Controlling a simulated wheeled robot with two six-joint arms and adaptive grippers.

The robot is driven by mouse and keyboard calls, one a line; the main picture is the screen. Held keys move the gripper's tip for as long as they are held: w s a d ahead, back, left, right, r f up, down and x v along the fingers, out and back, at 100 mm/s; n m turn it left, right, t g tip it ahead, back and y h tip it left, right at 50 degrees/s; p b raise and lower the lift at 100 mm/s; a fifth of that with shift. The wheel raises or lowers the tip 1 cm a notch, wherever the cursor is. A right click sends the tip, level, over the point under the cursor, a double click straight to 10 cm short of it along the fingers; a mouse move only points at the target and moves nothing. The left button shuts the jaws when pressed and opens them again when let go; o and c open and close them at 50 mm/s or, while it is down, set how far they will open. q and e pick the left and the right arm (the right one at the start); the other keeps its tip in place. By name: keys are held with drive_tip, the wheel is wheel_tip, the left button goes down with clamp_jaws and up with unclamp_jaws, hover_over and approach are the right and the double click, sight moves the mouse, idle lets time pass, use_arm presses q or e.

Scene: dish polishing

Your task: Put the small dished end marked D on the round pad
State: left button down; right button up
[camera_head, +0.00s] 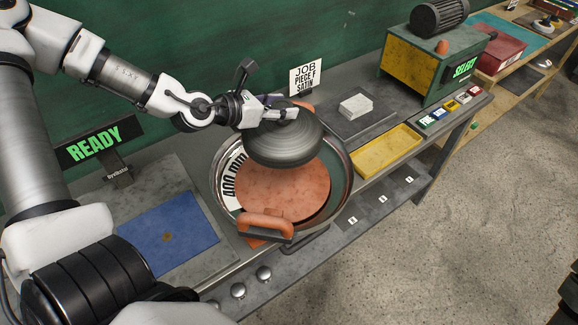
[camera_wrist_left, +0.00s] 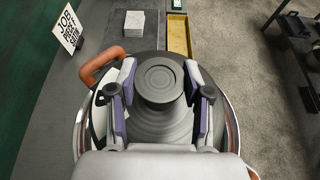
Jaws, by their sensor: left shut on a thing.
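A dark grey dished end (camera_head: 285,145) with a shiny, turned surface hangs in my left gripper (camera_head: 282,110). In the left wrist view the gripper's two purple-lined fingers (camera_wrist_left: 160,88) are shut on its raised round hub (camera_wrist_left: 160,82). No letter can be read on it. Below it is an orange-red round pad (camera_head: 285,192) inside a metal ring (camera_head: 338,205) with orange handles and a "400 mm" label. The dished end covers the pad's far part; whether they touch cannot be told. My right gripper is out of view.
A blue mat (camera_head: 160,235) lies on the left, below a "READY" display (camera_head: 95,145). A yellow tray (camera_head: 385,150), white block (camera_head: 356,106) and green-and-yellow machine (camera_head: 425,65) stand right of the ring. Knobs line the front edge.

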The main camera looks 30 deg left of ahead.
sight(280, 129)
use_arm(q)
drive_tip(key=shift+w+f+b, duration=0.15)
drive_tip(key=shift+f+b, duration=0.2)
drive_tip(key=shift+f, duration=0.5)
drive_tip(key=f+b, duration=0.2)
drive_tip(key=b, duration=0.1)
drive_tip(key=s+f+b, duration=0.1)
drive_tip(key=f+b, duration=0.1)
drive_tip(key=b, duration=0.1)
drive_tip(key=shift+f, duration=0.3)
drive_tip(key=shift+w+f, duration=0.2)
drive_tip(key=shift+f, duration=0.1)
wheel_tip(280, 129, down, 10)
drive_tip(key=b, duration=0.3)
drive_tip(key=shift+r, duration=0.2)
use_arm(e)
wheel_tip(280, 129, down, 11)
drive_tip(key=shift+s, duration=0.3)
use_arm(q)
drive_tip(key=shift+s+f, duration=0.1)
drive_tip(key=c, duration=0.5)
unclamp_jaws()
drive_tip(key=shift+s+d, duration=0.1)
